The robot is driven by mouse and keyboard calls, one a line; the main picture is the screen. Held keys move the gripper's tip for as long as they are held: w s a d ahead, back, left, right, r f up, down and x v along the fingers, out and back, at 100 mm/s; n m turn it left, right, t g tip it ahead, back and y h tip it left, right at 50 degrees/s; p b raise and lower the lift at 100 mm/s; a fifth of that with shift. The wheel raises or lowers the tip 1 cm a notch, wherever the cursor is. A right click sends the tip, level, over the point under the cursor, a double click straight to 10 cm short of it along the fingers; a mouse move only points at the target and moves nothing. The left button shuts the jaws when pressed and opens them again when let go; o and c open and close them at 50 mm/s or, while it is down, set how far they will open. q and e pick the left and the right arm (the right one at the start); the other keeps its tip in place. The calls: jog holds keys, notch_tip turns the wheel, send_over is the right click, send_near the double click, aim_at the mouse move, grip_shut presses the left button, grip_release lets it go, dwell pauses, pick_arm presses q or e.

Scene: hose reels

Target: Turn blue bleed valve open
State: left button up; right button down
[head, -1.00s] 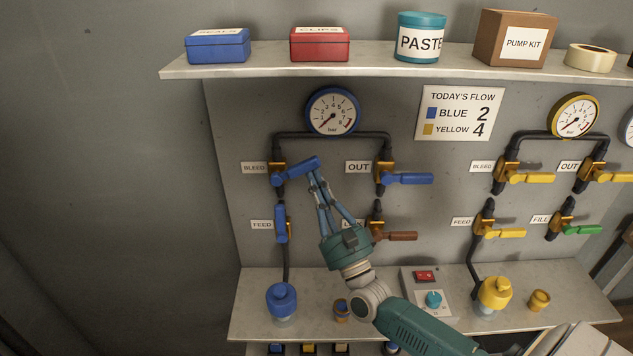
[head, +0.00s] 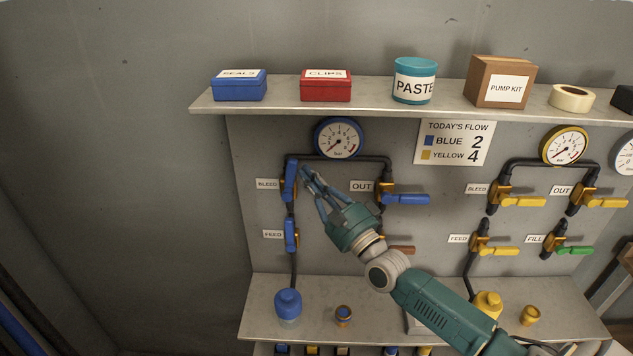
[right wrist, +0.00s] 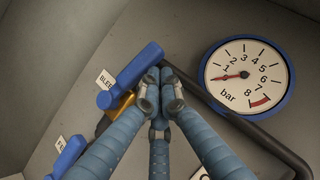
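The blue bleed valve's handle (head: 290,181) stands upright in the head view, in line with its pipe, beside the BLEED label (head: 268,184). In the right wrist view the blue handle (right wrist: 131,76) runs diagonally, with part of its brass body (right wrist: 119,106) below it. My right gripper (head: 306,174) has its fingertips together just right of the handle's upper part. In the right wrist view the fingertips (right wrist: 160,88) are beside the handle, not around it; I cannot tell whether they touch it. My left gripper is not in view.
The blue feed valve (head: 291,235) is below, its handle upright. The blue OUT valve handle (head: 407,199) points right. A gauge (head: 339,138) above has its needle near the low end. A shelf (head: 290,106) with boxes overhangs the panel; a ledge (head: 262,318) with bottles lies below.

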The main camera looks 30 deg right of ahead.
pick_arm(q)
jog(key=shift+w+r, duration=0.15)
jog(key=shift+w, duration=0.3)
pick_arm(e)
jog(key=shift+w+a+r, duration=0.2)
jog(key=shift+a+r, duration=0.15)
jog(key=shift+w+a, duration=0.1)
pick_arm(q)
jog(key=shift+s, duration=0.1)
